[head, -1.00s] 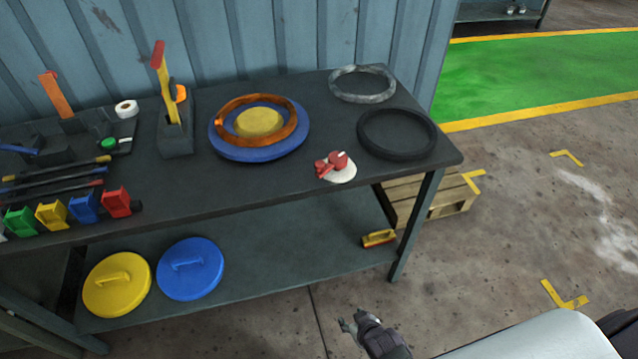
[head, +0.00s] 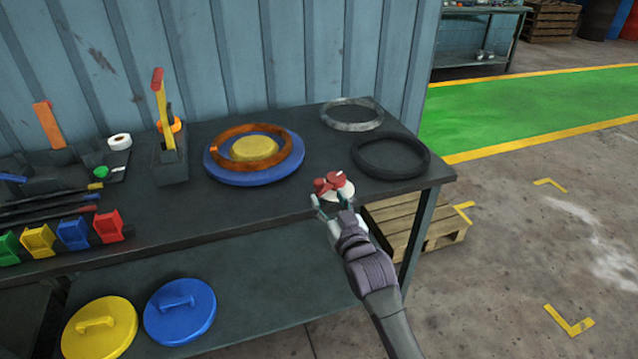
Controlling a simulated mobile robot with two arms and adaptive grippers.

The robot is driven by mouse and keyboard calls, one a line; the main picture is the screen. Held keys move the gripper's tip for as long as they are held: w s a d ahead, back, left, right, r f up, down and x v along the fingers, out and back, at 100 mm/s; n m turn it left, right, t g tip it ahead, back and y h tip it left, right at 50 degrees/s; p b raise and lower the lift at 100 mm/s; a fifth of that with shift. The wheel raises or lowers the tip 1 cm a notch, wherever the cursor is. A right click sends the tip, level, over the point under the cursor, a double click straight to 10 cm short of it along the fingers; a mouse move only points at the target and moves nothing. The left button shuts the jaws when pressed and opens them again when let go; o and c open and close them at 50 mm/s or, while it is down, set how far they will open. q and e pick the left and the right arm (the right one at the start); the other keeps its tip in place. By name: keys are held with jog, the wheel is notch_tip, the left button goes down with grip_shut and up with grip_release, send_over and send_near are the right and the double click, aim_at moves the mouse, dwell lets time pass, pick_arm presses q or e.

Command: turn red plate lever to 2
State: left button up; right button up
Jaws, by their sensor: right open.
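The red lever (head: 329,183) sits on a round white plate (head: 347,190) near the front right edge of the table. A small white mark shows on the red part; any numbers are too small to read. My right gripper (head: 331,203) is at the table's front edge, just in front of the lever and partly over the white plate. Its fingers are spread, one on each side below the red part. I cannot tell whether they touch it. The near part of the white plate is hidden behind the gripper. My left gripper is not in view.
A black ring (head: 391,172) and a grey ring (head: 352,127) lie behind the lever. A blue disc (head: 213,171) with an orange ring (head: 222,149) lies to the left. An upright yellow lever (head: 163,115) stands further left. Bare table top lies left of the lever.

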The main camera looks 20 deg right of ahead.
aim_at(321, 187)
jog(key=w, duration=0.7)
jog(key=shift+a, duration=0.15)
grip_shut()
